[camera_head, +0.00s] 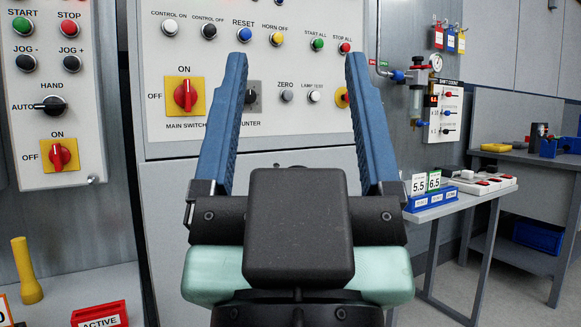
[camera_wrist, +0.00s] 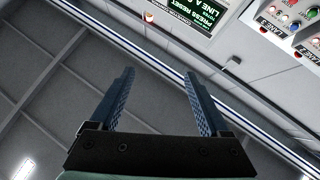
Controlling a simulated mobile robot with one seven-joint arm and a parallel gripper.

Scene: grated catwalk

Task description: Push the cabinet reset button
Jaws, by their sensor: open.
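The blue reset button (camera_head: 244,35), labelled RESET, is in the top row of the grey cabinet panel (camera_head: 150,100) in the head view. My gripper (camera_head: 298,75) is open and empty, with two blue ridged fingers pointing up. In the head view the left fingertip appears just below the reset button. I cannot tell how far the fingers are from the panel. In the wrist view my gripper (camera_wrist: 160,88) is also open, with nothing between its fingers. The wrist view shows a green screen (camera_wrist: 203,14) whose text includes PRESS RESET.
The yellow horn off button (camera_head: 277,40) is right of the reset button, and the black control off button (camera_head: 209,31) is left. A red main switch (camera_head: 186,95) is below. A side panel (camera_head: 50,90) is left. A table with blue bins (camera_head: 432,198) stands right.

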